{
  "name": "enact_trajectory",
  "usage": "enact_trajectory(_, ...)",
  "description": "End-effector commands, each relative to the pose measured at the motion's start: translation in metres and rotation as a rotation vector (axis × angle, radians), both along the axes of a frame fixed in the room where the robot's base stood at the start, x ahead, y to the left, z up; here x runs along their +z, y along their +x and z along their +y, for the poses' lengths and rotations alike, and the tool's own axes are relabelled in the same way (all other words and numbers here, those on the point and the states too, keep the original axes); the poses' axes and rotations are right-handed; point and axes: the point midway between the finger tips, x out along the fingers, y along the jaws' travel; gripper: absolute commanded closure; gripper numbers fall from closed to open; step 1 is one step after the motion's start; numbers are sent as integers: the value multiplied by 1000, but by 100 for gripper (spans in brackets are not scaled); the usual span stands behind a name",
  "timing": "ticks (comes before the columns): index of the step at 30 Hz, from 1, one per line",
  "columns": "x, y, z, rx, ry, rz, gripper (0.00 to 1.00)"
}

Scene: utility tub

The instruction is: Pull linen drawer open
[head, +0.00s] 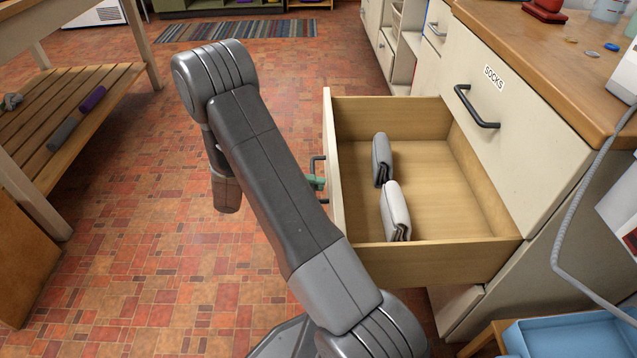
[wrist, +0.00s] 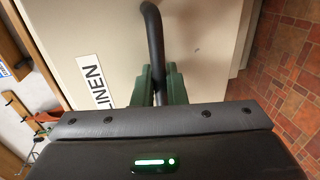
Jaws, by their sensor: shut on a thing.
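The linen drawer (head: 440,215) stands pulled out from the cabinet, below the drawer labelled SOCKS. Two folded grey cloth bundles, one darker (head: 381,160) and one lighter (head: 395,212), stand inside it. Its dark bar handle (wrist: 153,35) is on the cream front, beside a LINEN label (wrist: 97,82) in the wrist view. My gripper (wrist: 160,85) has its green fingers shut on the handle. In the head view my gripper (head: 316,182) shows only as a bit of green at the drawer front; my arm hides the rest.
The SOCKS drawer (head: 525,130) above is shut. A wooden counter (head: 550,50) tops the cabinet, with small items on it. A slatted wooden bench (head: 70,110) stands at the left. Tiled floor (head: 150,270) is clear between bench and drawer. A blue bin (head: 570,338) is at bottom right.

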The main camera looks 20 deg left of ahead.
Motion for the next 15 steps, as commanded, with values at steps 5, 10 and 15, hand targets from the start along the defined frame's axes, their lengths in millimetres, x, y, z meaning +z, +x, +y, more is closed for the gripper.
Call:
enact_trajectory(5,0,1,0,2,1,-1,100)
enact_trajectory(10,0,1,0,2,1,-1,72)
enact_trajectory(15,0,1,0,1,1,-1,72)
